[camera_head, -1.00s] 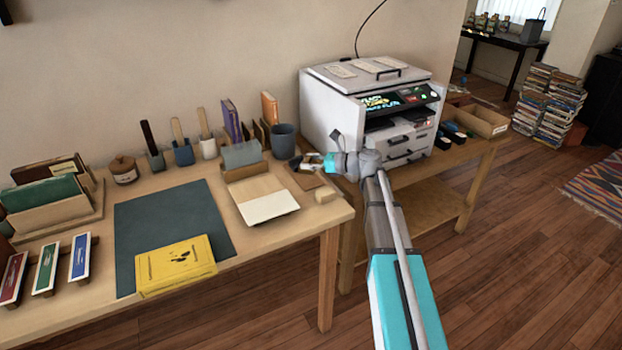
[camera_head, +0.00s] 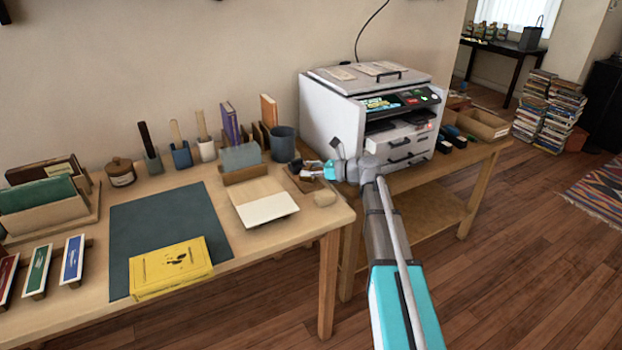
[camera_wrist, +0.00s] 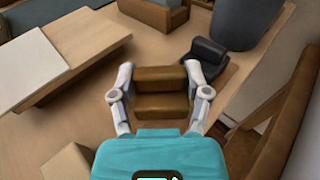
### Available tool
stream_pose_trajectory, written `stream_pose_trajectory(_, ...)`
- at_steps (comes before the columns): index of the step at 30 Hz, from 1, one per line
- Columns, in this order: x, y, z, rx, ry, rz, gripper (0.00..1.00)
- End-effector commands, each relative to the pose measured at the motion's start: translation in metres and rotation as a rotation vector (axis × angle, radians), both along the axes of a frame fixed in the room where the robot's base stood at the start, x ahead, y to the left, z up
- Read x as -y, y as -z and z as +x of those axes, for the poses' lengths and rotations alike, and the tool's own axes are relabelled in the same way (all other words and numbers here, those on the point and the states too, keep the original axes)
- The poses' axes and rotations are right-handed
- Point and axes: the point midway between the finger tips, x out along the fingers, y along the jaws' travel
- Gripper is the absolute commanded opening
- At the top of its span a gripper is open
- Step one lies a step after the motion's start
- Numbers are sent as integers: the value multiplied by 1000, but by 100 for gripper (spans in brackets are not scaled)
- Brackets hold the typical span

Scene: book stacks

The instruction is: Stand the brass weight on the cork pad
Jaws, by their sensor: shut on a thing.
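My gripper (camera_wrist: 160,88) is shut on the brass weight (camera_wrist: 160,77), a brownish, stepped block held between both fingers in the wrist view. In the head view my gripper (camera_head: 314,173) is at the right end of the desk, just left of the printer. I cannot tell whether the weight touches the pad.
A black object (camera_wrist: 207,57) stands close beyond the right finger, in front of a grey cup (camera_head: 283,143). A pale block (camera_head: 325,198) lies near the desk edge. The printer (camera_head: 370,110) stands to the right. A slanted board (camera_head: 268,208) lies to the left.

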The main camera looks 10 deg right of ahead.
Motion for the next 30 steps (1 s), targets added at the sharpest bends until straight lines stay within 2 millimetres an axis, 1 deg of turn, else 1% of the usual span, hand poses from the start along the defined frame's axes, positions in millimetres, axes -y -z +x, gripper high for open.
stream_pose_trajectory(1,0,9,0,0,0,1,1)
stream_pose_trajectory(6,0,18,0,1,0,2,1)
stream_pose_trajectory(19,0,20,0,0,0,1,1)
stream_pose_trajectory(23,0,23,0,0,0,1,1)
stream_pose_trajectory(24,0,23,0,0,0,0,63)
stream_pose_trajectory(29,0,22,0,0,0,0,93)
stream_pose_trajectory(30,0,22,0,0,0,0,96)
